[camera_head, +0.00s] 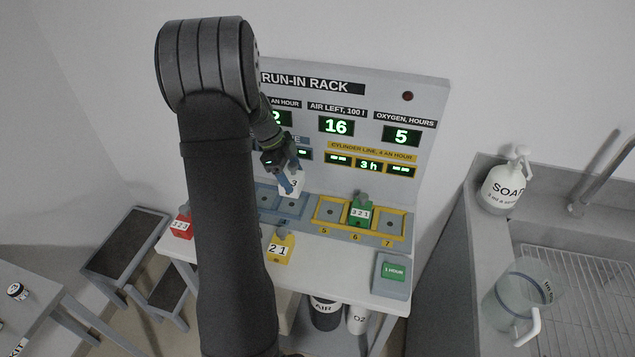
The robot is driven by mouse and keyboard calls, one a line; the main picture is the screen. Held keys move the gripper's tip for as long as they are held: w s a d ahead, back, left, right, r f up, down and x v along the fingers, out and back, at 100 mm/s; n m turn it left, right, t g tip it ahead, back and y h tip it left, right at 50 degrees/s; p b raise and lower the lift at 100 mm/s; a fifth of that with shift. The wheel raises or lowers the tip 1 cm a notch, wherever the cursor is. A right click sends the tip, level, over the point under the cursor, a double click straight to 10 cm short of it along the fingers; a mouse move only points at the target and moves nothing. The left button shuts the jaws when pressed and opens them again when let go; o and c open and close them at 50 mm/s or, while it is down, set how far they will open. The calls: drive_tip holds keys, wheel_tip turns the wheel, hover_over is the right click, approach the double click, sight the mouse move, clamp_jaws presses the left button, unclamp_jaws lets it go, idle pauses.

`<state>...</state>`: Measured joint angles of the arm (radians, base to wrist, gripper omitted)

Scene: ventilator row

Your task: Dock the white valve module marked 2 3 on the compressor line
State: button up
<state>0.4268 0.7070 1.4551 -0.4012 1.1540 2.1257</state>
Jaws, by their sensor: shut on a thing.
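My gripper (287,180) is shut on a white valve module (298,185) in front of the rack. A "3" shows on the module; my fingers hide the rest of its marking. It is at the back of the blue-framed bays (267,203), left of the yellow bays. I cannot tell whether it touches a bay or hangs just above. My arm hides the left part of the blue row. The blue bays that show hold no other module.
A green module marked 3 2 1 (361,212) sits in yellow bay 6; bays 5 (329,213) and 7 (388,223) are empty. A yellow module (280,251) and a red module (182,228) stand on the white bench. A "1 HOUR" button box (392,273) stands at front right.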

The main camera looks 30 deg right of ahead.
drive_tip(key=shift+w+a+f, duration=0.2)
drive_tip(key=shift+w+f, duration=0.1)
drive_tip(key=shift+f, duration=3)
drive_tip(key=shift+f, duration=0.15)
drive_tip(key=o, duration=1.3)
drive_tip(key=v, duration=1.7)
drive_tip(key=shift+r, duration=0.2)
